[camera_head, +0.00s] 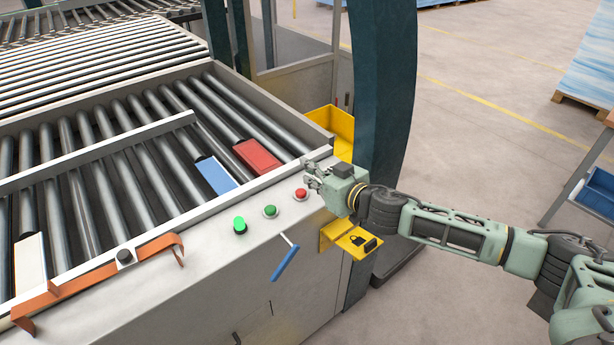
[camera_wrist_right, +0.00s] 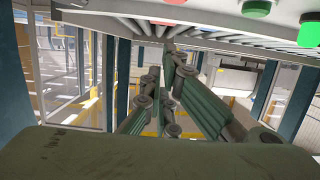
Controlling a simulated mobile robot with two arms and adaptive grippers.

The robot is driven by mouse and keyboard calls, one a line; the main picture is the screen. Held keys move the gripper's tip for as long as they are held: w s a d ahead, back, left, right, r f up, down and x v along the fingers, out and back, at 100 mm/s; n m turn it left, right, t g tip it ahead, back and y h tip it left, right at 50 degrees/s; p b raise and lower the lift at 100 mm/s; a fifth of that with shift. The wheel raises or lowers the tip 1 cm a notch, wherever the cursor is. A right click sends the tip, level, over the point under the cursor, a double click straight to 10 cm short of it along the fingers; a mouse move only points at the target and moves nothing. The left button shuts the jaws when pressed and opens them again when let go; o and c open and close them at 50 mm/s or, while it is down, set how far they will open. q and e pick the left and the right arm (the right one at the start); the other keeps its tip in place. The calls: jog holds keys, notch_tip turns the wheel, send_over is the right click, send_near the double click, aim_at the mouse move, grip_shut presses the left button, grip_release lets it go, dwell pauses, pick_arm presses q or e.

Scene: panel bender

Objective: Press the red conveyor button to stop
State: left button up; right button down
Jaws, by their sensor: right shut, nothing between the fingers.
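The red button (camera_head: 301,194) is on the conveyor's front panel, right of a dark green button (camera_head: 270,211) and a lit green lamp (camera_head: 240,226). My right gripper (camera_head: 309,173) is shut and empty, just beyond the red button at the conveyor's corner. Its fingertips appear apart from the button. In the right wrist view, my right gripper (camera_wrist_right: 168,48) points toward the conveyor's edge. The red button (camera_wrist_right: 174,2) is cut off at the top, with the dark green button (camera_wrist_right: 256,9) and lit lamp (camera_wrist_right: 309,34) to its right. My left gripper is out of view.
The roller conveyor (camera_head: 90,190) carries a red panel (camera_head: 257,157), a blue panel (camera_head: 216,176) and a white panel (camera_head: 30,265). A blue handle (camera_head: 285,263) and yellow bracket (camera_head: 350,238) stick out in front. A dark post (camera_head: 382,90) stands behind my right arm.

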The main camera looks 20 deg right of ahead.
aim_at(301, 193)
jog(key=f, duration=0.1)
jog(key=w+f, duration=0.1)
jog(key=f, duration=0.1)
jog(key=shift+w+a+f, duration=0.1)
jog(key=shift+w+a, duration=0.2)
jog(key=shift+f, duration=0.65)
